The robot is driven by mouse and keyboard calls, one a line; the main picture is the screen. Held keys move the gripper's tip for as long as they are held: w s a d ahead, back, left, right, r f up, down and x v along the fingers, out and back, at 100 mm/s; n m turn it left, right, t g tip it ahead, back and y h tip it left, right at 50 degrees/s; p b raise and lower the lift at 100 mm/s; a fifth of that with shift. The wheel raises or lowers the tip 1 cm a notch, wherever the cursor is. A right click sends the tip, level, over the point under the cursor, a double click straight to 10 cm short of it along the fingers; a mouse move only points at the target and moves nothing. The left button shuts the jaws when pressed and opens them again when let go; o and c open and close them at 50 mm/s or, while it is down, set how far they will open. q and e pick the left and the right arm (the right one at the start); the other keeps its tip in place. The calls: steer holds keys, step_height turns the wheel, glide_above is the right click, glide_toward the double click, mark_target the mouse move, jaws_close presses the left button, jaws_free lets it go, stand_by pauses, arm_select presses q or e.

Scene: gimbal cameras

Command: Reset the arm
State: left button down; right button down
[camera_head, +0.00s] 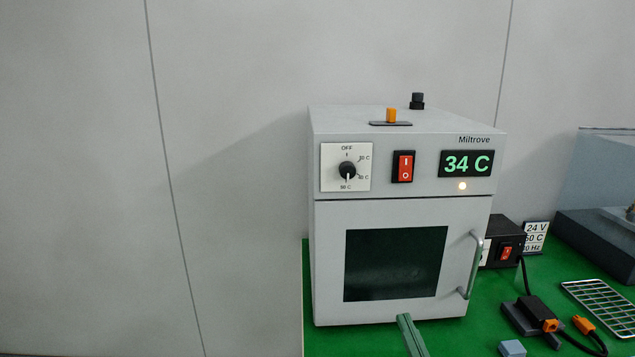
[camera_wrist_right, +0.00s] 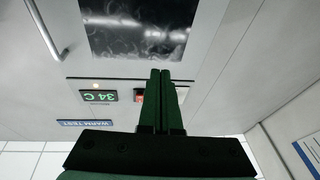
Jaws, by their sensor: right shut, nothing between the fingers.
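My right gripper (camera_head: 406,320) shows at the bottom of the head view, in front of the oven's lower door edge. In the right wrist view its two dark green fingers (camera_wrist_right: 160,75) are together with nothing between them. They point at the oven's front, which appears upside down there, and they partly cover its red switch (camera_wrist_right: 139,96). I cannot tell the exact gap between fingertips and oven. My left gripper is not in view.
A grey Miltrove oven (camera_head: 330,260) stands on the green table (camera_head: 470,335), door shut, display (camera_head: 467,164) reading 34 C. To its right are a black power box (camera_head: 508,235), a wire rack (camera_head: 600,305), a black block with orange connector (camera_head: 530,318) and a blue-grey block (camera_head: 512,348).

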steer(key=s+f+g+h+p, duration=0.1)
steer(key=s+f+g+p, duration=0.2)
steer(key=s+f+g, duration=0.8)
steer(key=s+f, duration=1.4)
steer(key=shift+s+f, duration=0.15)
steer(key=shift+f, duration=0.1)
